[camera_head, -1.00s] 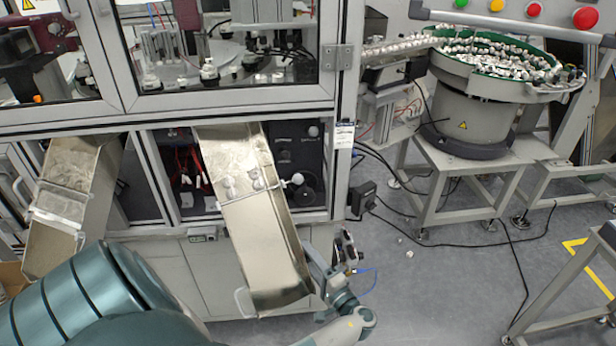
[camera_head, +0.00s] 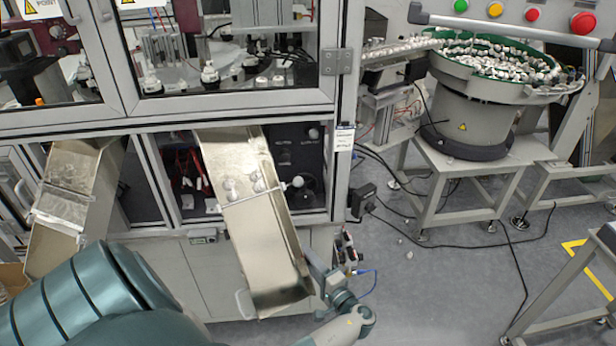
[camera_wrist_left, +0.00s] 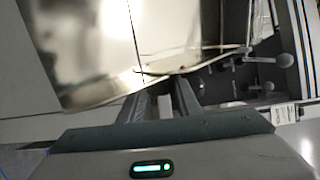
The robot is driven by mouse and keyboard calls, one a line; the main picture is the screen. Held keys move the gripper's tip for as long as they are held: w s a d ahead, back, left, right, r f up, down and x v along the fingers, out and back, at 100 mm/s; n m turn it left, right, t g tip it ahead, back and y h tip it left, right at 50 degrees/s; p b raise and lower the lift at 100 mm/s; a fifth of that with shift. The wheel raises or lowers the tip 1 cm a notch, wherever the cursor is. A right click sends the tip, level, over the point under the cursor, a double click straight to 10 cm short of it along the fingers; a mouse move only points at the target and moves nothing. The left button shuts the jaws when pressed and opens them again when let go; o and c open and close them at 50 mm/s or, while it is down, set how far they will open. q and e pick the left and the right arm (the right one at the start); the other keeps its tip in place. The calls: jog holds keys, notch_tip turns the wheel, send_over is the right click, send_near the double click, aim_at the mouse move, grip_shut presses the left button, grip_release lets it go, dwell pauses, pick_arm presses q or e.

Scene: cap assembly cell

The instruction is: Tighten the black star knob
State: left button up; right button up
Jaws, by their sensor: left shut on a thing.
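My left gripper (camera_head: 313,258) is at the right edge of the middle metal chute (camera_head: 264,257), near its lower end. In the left wrist view its two dark fingers (camera_wrist_left: 163,88) are close together beside the chute's edge and shut on a small dark part, which I take for the black star knob. The fingers hide most of it, so its star shape and how far it is screwed in cannot be told. My right gripper is in neither view.
A second metal chute (camera_head: 62,208) stands at the left. White ball-ended handles (camera_wrist_left: 285,61) stick out of the dark cabinet opening near the gripper. A bowl feeder (camera_head: 470,105) stands at the right; grey floor (camera_head: 440,270) lies open before it.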

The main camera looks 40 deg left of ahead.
pick_arm(q)
jog(key=h+p, duration=0.3)
jog(key=p, duration=0.1)
jog(key=g+h+p, duration=0.1)
jog(key=h+p, duration=0.2)
jog(key=p, duration=0.2)
jog(key=g+h+p, duration=0.1)
jog(key=h+p, duration=0.2)
jog(key=p, duration=0.2)
jog(key=shift+w+r+m, duration=0.1)
jog(key=shift+r+m, duration=0.2)
jog(key=shift+r, duration=0.1)
jog(key=shift+a+g+h+p, duration=0.1)
jog(key=shift+g+h+p, duration=0.2)
jog(key=shift+h, duration=0.2)
jog(key=shift+f+h, duration=0.2)
jog(key=shift+h, duration=0.7)
jog(key=g+h, duration=0.1)
jog(key=h, duration=0.2)
jog(key=shift+f, duration=0.1)
jog(key=shift+g+h, duration=0.6)
jog(key=shift+h, duration=0.7)
jog(key=o, duration=1.1)
jog(key=shift+c, duration=0.2)
